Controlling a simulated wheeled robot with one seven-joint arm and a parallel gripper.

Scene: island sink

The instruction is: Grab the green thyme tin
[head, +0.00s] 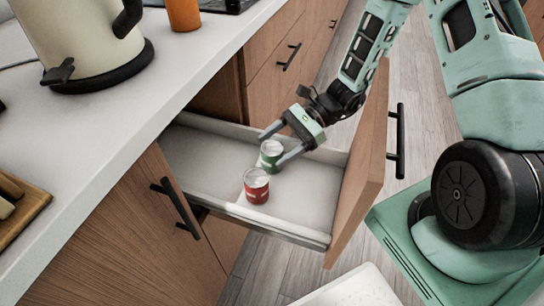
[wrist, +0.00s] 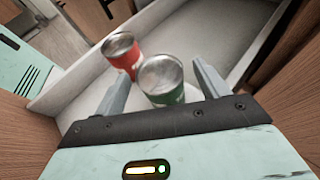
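The green tin (head: 271,155) stands upright in the open drawer, and it also shows in the wrist view (wrist: 163,82). A red tin (head: 256,187) stands upright beside it, nearer the drawer's front corner in the head view; it is in the wrist view too (wrist: 122,52). My gripper (head: 278,149) is open, reaching down into the drawer. Its two fingers are on either side of the green tin, with a visible gap at the right finger in the wrist view. I cannot tell whether the left finger touches the tin. The tin's lower part is partly hidden.
The drawer (head: 215,185) has low white walls and a wooden front (head: 362,165) with a dark handle; much of its floor is bare. The white countertop (head: 120,110) holds a cream kettle (head: 85,40) and an orange cup (head: 183,14).

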